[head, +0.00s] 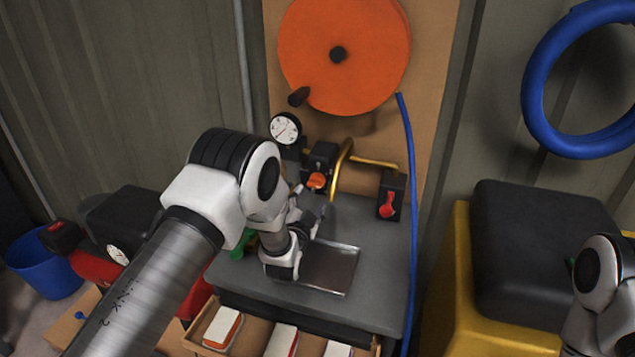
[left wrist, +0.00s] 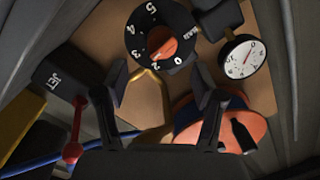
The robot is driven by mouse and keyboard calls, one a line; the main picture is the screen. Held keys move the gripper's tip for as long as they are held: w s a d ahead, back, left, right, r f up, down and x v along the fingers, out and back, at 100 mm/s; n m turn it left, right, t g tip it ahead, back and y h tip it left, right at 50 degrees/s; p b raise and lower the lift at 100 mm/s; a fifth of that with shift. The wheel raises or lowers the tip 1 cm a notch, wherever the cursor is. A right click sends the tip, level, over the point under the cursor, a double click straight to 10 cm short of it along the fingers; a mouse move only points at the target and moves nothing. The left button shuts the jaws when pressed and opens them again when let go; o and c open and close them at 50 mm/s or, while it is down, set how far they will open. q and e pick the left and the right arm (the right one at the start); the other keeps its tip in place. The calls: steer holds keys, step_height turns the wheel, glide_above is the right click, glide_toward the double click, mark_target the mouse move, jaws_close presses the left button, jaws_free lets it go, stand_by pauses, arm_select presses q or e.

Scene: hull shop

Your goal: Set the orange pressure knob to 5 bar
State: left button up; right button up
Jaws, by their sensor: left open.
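The orange pressure knob (head: 317,180) sits on a black regulator in the head view. My right gripper is out of view.
A red-handled valve (head: 388,204) stands right of the regulator, with a brass pipe (head: 375,162) between. An orange hose reel (head: 350,45) hangs above. A blue hose (head: 409,180) runs down the right. A metal tray (head: 335,268) lies on the grey bench below my gripper.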

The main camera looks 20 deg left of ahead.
mark_target(315, 186)
arm_select(q)
steer(key=w, duration=0.6)
steer(key=shift+w+a+p, duration=0.25)
steer(key=shift+w+p, duration=0.1)
steer(key=shift+w, duration=0.05)
steer(key=shift+s+r, duration=0.1)
steer(key=shift+r, duration=0.05)
steer(key=c, duration=1.2)
